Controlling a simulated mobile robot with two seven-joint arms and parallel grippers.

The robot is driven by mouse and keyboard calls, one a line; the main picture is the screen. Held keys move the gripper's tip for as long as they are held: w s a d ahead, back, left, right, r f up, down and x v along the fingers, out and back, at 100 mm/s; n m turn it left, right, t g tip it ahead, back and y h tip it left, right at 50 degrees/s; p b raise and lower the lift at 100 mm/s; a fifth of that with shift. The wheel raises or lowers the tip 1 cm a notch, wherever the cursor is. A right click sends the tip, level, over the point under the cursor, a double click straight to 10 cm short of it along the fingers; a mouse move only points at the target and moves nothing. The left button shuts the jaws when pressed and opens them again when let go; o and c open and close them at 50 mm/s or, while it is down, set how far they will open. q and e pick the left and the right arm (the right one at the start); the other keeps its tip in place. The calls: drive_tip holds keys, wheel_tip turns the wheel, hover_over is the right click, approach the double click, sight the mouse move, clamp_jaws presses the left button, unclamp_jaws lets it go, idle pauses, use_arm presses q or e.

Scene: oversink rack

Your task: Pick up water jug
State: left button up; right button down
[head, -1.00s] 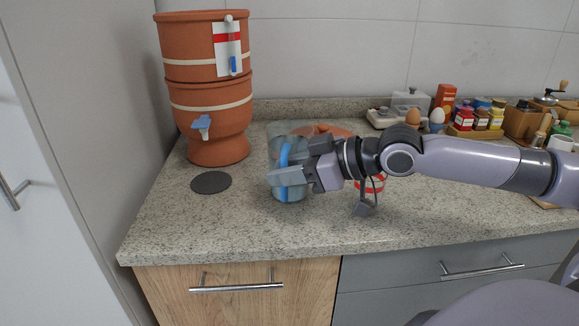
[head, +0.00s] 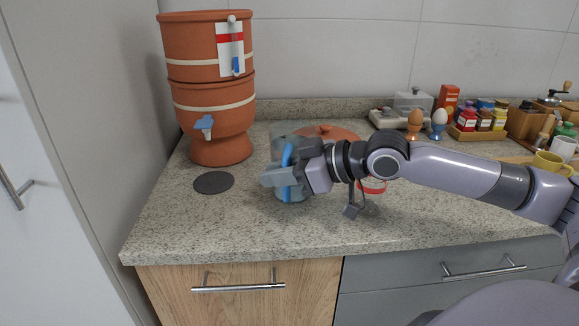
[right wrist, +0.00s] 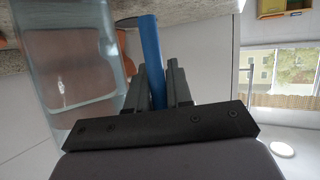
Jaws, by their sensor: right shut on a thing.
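The water jug (head: 291,193) is a clear bluish vessel with a bright blue handle, standing near the middle of the counter in the head view. My right gripper (head: 284,176) is shut on its blue handle and hides part of the jug. In the right wrist view the blue handle (right wrist: 152,60) runs between the two dark fingers (right wrist: 158,88), with the clear jug body (right wrist: 62,65) beside it on the left. I cannot tell whether the jug's base touches the counter. My left gripper is not in view.
A terracotta water filter (head: 215,100) with a blue tap stands at the back left, a dark round coaster (head: 214,182) in front of it. A terracotta lid (head: 325,132) lies behind the jug. The front-left counter is clear.

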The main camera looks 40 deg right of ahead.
drive_tip(key=shift+r, duration=0.2)
use_arm(q)
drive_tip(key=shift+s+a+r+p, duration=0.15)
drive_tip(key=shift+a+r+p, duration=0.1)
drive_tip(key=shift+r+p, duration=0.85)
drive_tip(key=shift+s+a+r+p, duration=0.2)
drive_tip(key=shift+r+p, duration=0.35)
drive_tip(key=shift+p, duration=0.9)
use_arm(e)
wheel_tip(320, 180, up, 20)
drive_tip(key=shift+f, duration=0.1)
